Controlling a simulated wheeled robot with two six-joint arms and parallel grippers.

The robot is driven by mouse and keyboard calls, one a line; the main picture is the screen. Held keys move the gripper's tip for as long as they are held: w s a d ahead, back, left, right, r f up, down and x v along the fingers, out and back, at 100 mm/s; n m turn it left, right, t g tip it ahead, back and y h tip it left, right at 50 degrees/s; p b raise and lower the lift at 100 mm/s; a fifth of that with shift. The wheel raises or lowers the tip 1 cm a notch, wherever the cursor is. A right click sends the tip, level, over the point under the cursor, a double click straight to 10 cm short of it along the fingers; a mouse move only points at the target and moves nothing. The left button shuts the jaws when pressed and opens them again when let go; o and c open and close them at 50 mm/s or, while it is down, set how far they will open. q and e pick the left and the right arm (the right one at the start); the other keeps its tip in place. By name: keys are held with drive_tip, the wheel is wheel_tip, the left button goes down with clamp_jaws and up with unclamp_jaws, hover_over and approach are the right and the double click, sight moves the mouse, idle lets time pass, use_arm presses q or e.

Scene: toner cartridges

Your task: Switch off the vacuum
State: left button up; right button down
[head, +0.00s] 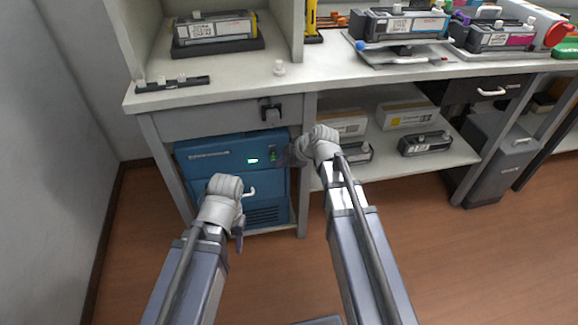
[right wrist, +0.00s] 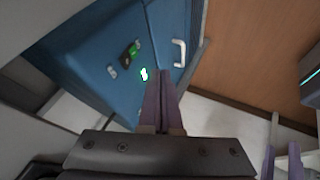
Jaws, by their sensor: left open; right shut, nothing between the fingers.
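The vacuum is a blue cabinet (head: 225,180) under the left end of the workbench. Its front has a lit white-green display (head: 252,161) and a small dark switch with a green part (head: 272,155). In the right wrist view the vacuum (right wrist: 90,60) fills the upper left, with the switch (right wrist: 131,52) and the lit display (right wrist: 144,74). My right gripper (head: 284,158) is shut and empty just right of the switch; its purple fingers (right wrist: 160,90) point at the front, contact unclear. My left gripper (head: 239,230) is open, low before the cabinet, its fingers mostly hidden.
A white handle (head: 249,192) sits on the vacuum's lower front. A bench leg (head: 303,200) stands close to its right. A drawer with a black latch (head: 271,112) is above. The lower shelf (head: 400,165) holds cartridges and boxes.

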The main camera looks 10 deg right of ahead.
sight(271, 156)
drive_tip(key=w, duration=0.3)
drive_tip(key=w+f, duration=0.1)
drive_tip(key=w, duration=0.1)
drive_tip(key=shift+a, duration=0.4)
use_arm(q)
drive_tip(key=shift+f, duration=0.6)
use_arm(e)
drive_tip(key=shift+w, duration=0.1)
drive_tip(key=shift+w+r, duration=0.1)
drive_tip(key=shift+w, duration=0.2)
drive_tip(key=shift+s, duration=0.1)
use_arm(q)
drive_tip(key=shift+r, duration=0.2)
